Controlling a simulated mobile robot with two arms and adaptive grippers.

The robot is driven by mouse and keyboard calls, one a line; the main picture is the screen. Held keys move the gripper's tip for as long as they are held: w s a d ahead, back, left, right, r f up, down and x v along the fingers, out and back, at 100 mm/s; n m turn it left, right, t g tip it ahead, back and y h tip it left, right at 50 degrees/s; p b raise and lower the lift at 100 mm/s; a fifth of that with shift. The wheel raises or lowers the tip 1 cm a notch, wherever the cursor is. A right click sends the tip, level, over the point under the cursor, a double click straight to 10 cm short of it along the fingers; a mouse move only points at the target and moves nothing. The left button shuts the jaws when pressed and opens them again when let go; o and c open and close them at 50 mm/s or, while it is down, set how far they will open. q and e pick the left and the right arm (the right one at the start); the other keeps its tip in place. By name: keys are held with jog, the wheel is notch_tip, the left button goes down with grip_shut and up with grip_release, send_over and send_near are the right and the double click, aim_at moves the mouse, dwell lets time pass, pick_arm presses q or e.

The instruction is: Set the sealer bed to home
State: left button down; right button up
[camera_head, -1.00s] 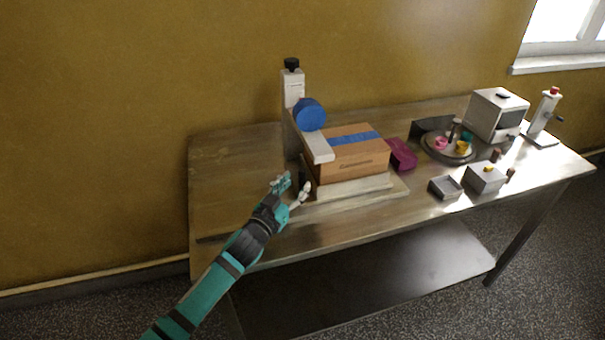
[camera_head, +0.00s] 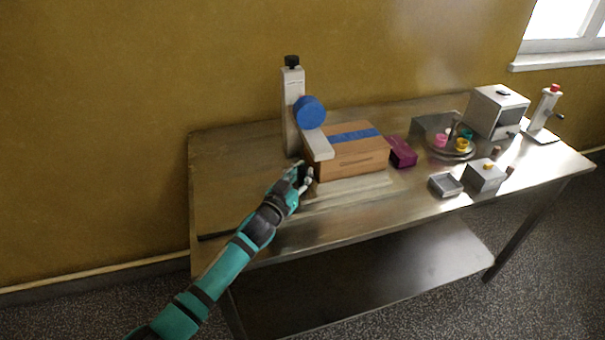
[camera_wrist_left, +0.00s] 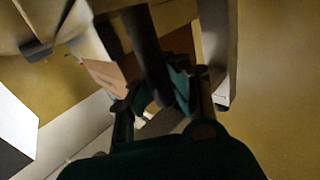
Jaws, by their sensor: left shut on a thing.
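The sealer stands on the left half of the table, with a white column (camera_head: 292,100), a blue tape roll (camera_head: 309,113) and a pale arm over the box. A brown box (camera_head: 355,158) with a blue tape strip sits on the pale sealer bed (camera_head: 350,191). My left gripper (camera_head: 304,177) is at the left end of the bed, beside the box, and is shut on a dark handle. In the left wrist view a dark bar (camera_wrist_left: 148,50) runs down between the fingers; the contact point is partly hidden. My right gripper is not in view.
A purple open box (camera_head: 402,152) lies right of the brown box. Further right are a round tray (camera_head: 437,152) with coloured cups, a grey tray (camera_head: 445,185), a grey box (camera_head: 485,177), a white cabinet (camera_head: 490,113) and a white press (camera_head: 546,108). The table's left end is clear.

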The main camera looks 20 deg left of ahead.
pick_arm(q)
jog(key=shift+f, duration=0.2)
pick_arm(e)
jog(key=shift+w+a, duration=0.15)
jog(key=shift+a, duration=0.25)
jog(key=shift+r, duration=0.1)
